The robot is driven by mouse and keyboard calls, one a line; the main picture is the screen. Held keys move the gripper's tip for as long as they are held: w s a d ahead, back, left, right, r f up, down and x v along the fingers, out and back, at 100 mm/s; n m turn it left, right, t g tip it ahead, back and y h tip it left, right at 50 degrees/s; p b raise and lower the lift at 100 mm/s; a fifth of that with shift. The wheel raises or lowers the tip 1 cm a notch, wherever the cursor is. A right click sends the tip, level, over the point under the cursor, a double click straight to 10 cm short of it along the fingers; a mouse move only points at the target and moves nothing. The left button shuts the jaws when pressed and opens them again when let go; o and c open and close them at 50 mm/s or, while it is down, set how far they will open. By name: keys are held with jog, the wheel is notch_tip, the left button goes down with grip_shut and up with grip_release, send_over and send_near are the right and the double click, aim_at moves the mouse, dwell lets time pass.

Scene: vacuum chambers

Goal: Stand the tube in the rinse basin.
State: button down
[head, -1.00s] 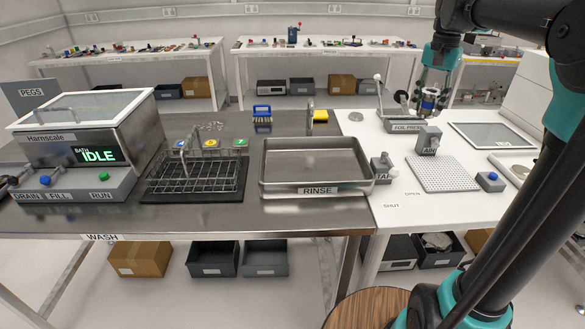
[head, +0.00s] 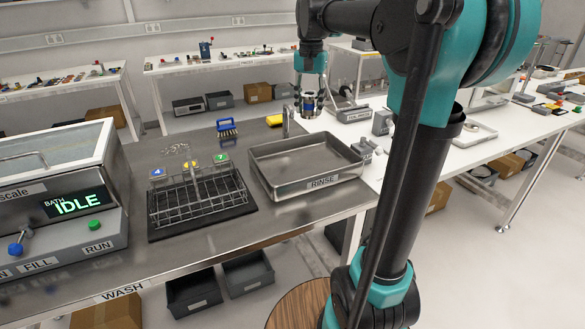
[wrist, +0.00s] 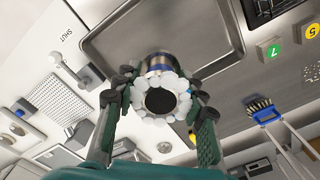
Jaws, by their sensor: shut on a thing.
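My gripper (head: 311,98) is shut on the tube (head: 309,104), a short silver cylinder with a blue band. In the wrist view the tube (wrist: 158,65) sits between the fingers, with white round pieces ringing its dark open end. The rinse basin (head: 262,176) is a shallow steel tray on the wash bench, labelled RINSE. In the head view the tube appears just above the basin's back right rim; its exact height is unclear. In the wrist view the basin (wrist: 115,38) lies beyond the tube. The basin looks empty.
The tap lever block (head: 364,150) is at the basin's right. The bath machine (head: 60,190) reads IDLE.

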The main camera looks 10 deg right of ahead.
aim_at(307, 169)
notch_tip(307, 169, down, 19)
jog(key=shift+f, duration=0.15)
dwell(0.4)
jog(key=shift+f, duration=0.1)
jog(key=c, duration=0.9)
grip_release()
notch_tip(307, 169, up, 12)
